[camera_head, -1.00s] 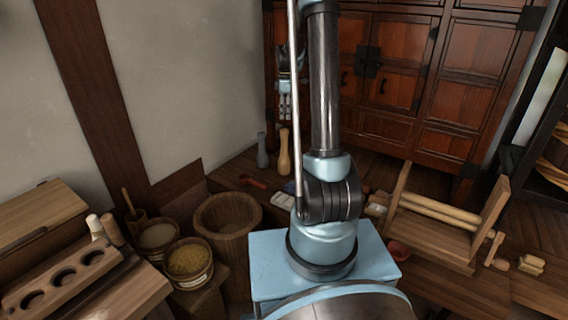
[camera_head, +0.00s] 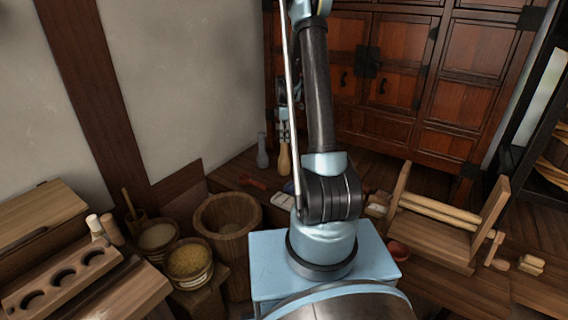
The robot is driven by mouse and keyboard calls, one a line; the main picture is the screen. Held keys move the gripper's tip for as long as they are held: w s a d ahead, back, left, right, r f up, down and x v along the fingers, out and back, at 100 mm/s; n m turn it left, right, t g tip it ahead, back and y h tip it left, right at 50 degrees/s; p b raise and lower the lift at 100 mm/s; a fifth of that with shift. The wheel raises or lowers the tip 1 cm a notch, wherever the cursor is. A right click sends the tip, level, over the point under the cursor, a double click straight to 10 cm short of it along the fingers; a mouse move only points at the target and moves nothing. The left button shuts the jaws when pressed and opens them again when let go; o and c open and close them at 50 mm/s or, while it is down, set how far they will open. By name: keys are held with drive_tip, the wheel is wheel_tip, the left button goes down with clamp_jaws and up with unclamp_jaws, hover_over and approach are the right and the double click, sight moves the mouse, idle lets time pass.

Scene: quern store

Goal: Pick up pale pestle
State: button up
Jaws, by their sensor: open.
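The pale pestle (camera_head: 284,160) is a light wooden, bottle-shaped piece standing upright on the dark wooden floor or low platform near the back wall. My gripper (camera_head: 284,136) is directly above it in the picture, fingers pointing down and open. The fingertips are at or around the pestle's top; I cannot tell whether they touch it. My arm hides part of the area to the right of the gripper.
A grey pestle-like piece (camera_head: 262,151) stands close on the left. A red ladle-like item (camera_head: 252,182) lies in front. A wooden tub (camera_head: 228,218) stands nearer. A tall brown cabinet (camera_head: 400,85) is behind, and a wooden roller frame (camera_head: 437,228) is at right.

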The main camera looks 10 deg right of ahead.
sight(284, 144)
drive_tip(key=shift+w+a+f, duration=0.1)
drive_tip(key=shift+w+f, duration=0.05)
drive_tip(key=shift+f, duration=1.45)
drive_tip(key=shift+w+a+f, duration=0.1)
drive_tip(key=shift+f, duration=1.45)
drive_tip(key=shift+c, duration=0.5)
clamp_jaws()
